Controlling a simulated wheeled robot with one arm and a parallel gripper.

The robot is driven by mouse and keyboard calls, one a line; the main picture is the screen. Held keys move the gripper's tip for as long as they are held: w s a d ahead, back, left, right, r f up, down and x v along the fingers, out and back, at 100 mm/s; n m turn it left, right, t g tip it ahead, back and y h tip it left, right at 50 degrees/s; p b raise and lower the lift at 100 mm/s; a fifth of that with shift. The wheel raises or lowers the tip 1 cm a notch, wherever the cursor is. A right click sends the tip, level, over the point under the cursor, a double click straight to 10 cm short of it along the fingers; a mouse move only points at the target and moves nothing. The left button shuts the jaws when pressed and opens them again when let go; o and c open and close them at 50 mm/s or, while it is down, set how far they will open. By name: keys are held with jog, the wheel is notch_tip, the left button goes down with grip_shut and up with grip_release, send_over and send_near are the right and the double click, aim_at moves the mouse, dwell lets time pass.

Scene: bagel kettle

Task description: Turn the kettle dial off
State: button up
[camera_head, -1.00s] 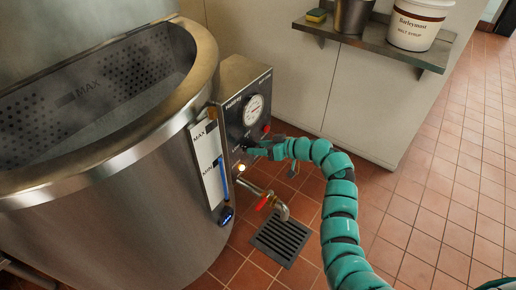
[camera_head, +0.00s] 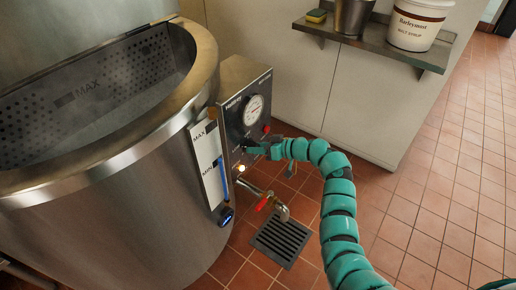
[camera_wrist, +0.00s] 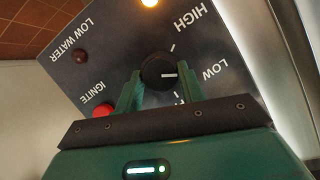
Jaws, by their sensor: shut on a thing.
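The kettle (camera_head: 120,215) is a large steel vessel at the left of the head view, with a control box (camera_head: 232,85) on its right side. The black kettle dial (camera_wrist: 158,68) shows in the wrist view on the dark panel. Its white pointer line points right, toward the LOW label. My gripper (camera_wrist: 159,84) is shut on the dial, one finger on each side of it. In the head view my gripper (camera_head: 254,149) is at the panel and hides the dial.
A lit amber lamp (camera_wrist: 149,2), a dark LOW WATER lamp (camera_wrist: 80,56) and a red IGNITE button (camera_wrist: 103,110) surround the dial. A gauge (camera_head: 253,110) sits above, and a red-handled drain valve (camera_head: 262,203) below. A shelf (camera_head: 385,48) stands behind; the floor at right is clear.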

jog(key=shift+w+d+f+m+g+y+b, duration=0.2)
jog(key=shift+m+y+b, duration=0.55)
jog(key=shift+m+b, duration=0.55)
jog(key=shift+s+a+f+m+g+y+b, duration=0.15)
jog(key=shift+m+g+y+b, duration=0.2)
jog(key=shift+m+y+b, duration=0.95)
jog(key=shift+w+d+f+m+g+y+b, duration=0.1)
jog(key=shift+m+g+y+b, duration=0.15)
jog(key=shift+m+b, duration=1.05)
jog(key=shift+m+p, duration=0.5)
jog(key=shift+m, duration=0.1)
jog(key=o, duration=1)
jog(key=shift+c, duration=0.2)
jog(key=p+v, duration=0.2)
jog(key=v, duration=1.5)
